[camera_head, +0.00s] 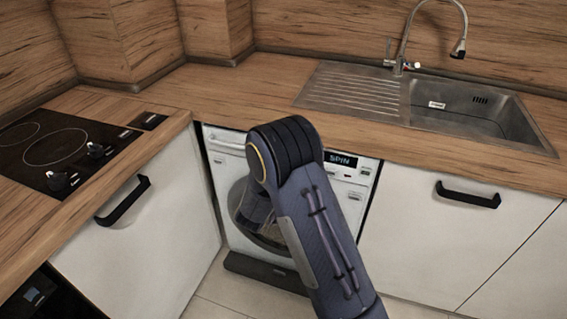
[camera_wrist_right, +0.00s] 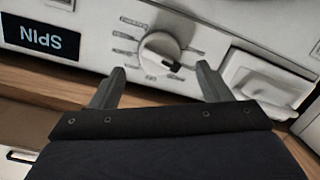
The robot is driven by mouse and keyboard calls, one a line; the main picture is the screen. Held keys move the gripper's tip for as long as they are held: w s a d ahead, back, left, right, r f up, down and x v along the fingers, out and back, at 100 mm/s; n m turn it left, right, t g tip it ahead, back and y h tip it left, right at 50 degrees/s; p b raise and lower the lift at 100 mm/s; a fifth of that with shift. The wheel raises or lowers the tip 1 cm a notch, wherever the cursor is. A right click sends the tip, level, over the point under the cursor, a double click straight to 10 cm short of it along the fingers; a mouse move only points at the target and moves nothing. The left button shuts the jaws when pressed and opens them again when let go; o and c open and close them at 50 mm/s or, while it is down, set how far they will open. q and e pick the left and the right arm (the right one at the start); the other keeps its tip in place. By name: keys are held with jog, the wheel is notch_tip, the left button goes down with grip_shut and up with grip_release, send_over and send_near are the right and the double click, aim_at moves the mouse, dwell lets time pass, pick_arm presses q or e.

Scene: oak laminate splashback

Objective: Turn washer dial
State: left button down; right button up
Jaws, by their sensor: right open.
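The white washer (camera_head: 345,193) stands under the counter, with a display reading SPIN (camera_head: 341,160) on its panel. Its dial (camera_wrist_right: 160,53) is a round white knob with a dark mark, ringed by printed labels. In the head view my own right arm hides the dial. My right gripper (camera_wrist_right: 160,76) is open, its two fingers pointing at the panel. The dial shows between and slightly beyond the fingertips, with nothing held. I cannot tell whether the fingers touch the panel. The SPIN display also shows upside down in the right wrist view (camera_wrist_right: 42,40). My left gripper is not in view.
A wooden counter (camera_head: 230,92) runs above the washer, with a steel sink (camera_head: 415,105) and tap at right. A black hob (camera_head: 60,150) is at left. White cabinets with black handles (camera_head: 468,195) flank the washer. A drawer-like white part (camera_wrist_right: 265,80) sits beside the right finger.

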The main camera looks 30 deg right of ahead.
jog(key=shift+v, duration=1.8)
